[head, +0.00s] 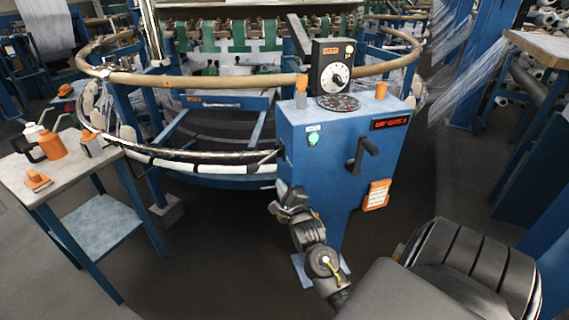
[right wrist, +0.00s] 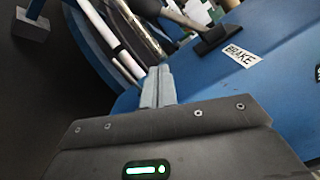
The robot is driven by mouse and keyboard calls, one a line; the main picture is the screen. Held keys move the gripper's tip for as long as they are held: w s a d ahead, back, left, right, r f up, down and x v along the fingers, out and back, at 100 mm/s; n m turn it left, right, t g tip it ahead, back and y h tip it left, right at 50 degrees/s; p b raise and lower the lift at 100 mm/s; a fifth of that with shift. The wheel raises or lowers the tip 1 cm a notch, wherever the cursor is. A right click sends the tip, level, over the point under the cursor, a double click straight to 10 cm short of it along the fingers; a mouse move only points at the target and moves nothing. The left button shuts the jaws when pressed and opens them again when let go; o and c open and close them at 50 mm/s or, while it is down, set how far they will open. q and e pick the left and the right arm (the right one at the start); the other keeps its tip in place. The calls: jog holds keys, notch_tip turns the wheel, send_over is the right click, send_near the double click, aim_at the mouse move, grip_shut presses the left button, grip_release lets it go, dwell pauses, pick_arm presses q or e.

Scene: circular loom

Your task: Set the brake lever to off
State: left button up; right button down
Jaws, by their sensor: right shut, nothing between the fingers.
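The brake lever (right wrist: 174,13) shows at the top of the right wrist view, a dark handle rising up and left from a black base plate on a blue panel. A white label (right wrist: 240,56) reading BRAKE sits beside that plate. In the head view a dark handle (head: 264,159) sticks out from the left side of the blue control cabinet (head: 310,165); it looks like the same lever. My right gripper (head: 282,188) is below that handle, beside the cabinet's lower left. Its fingers (right wrist: 158,86) are shut and empty, apart from the lever. My left gripper is out of view.
A black crank (head: 362,154), a red display (head: 391,123) and a green button (head: 313,139) are on the cabinet front. The loom's ring (head: 200,83) curves behind. A side table (head: 65,172) with bottles stands at left. The floor between is clear.

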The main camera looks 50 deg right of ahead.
aim_at(261, 163)
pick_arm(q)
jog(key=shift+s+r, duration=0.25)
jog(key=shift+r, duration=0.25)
pick_arm(e)
jog(key=w+a+r, duration=0.1)
jog(key=w, duration=0.5)
jog(key=shift+r, duration=0.4)
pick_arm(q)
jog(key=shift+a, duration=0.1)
